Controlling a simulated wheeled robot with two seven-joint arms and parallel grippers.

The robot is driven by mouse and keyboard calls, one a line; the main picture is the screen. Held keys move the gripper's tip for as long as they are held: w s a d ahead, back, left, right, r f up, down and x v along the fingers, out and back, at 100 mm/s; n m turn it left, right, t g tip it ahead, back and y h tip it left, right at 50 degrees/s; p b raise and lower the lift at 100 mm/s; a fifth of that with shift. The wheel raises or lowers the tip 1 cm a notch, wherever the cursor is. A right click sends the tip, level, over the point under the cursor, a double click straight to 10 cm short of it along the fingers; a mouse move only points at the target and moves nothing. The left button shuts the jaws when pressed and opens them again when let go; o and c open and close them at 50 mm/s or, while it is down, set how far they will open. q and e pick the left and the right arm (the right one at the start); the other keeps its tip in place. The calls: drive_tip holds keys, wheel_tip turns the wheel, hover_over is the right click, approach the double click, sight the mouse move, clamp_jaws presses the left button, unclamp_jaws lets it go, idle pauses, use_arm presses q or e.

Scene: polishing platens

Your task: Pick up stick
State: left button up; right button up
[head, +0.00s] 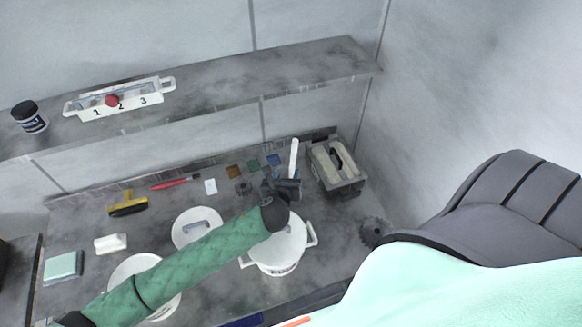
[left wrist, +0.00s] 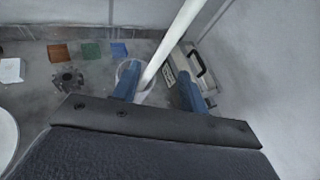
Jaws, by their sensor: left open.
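The stick (head: 293,158) is long and white and stands up, slightly tilted, at the back of the counter. In the left wrist view, the stick (left wrist: 172,42) rises from a small white cup (left wrist: 145,82) and runs up between my two blue fingers, nearer the left one. My left gripper (head: 284,188) is open around or just in front of the stick; I cannot tell whether it touches. It also shows in the left wrist view (left wrist: 160,86). The cup is partly hidden by the left finger. My right gripper is out of view.
A grey box with a black handle (head: 350,181) stands right of the stick. A white pot (head: 276,262) lies below my left gripper. Small coloured squares (head: 253,164) and a dark gear-like piece (left wrist: 67,79) lie to the left. A shelf (head: 230,80) runs above.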

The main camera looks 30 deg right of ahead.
sight(292, 167)
use_arm(q)
drive_tip(key=shift+w+d+f+m+b, duration=0.7)
drive_tip(key=shift+w+f+m, duration=0.05)
drive_tip(key=shift+w+f, duration=0.1)
drive_tip(key=shift+w+d+f+m+b, duration=0.65)
drive_tip(key=shift+w+f+m+b, duration=0.1)
drive_tip(key=shift+f, duration=0.1)
drive_tip(key=shift+w+d+f+b, duration=0.2)
drive_tip(key=shift+d+b, duration=0.15)
drive_tip(key=shift+b, duration=0.05)
drive_tip(key=b+x, duration=0.2)
drive_tip(key=x, duration=0.1)
drive_tip(key=shift+d+r, duration=0.1)
drive_tip(key=shift+d, duration=0.1)
drive_tip(key=shift+r, duration=0.1)
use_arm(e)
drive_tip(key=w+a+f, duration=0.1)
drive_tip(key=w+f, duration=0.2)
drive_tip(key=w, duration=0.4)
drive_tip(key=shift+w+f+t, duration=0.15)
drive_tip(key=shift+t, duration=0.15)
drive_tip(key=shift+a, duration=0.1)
use_arm(q)
clamp_jaws()
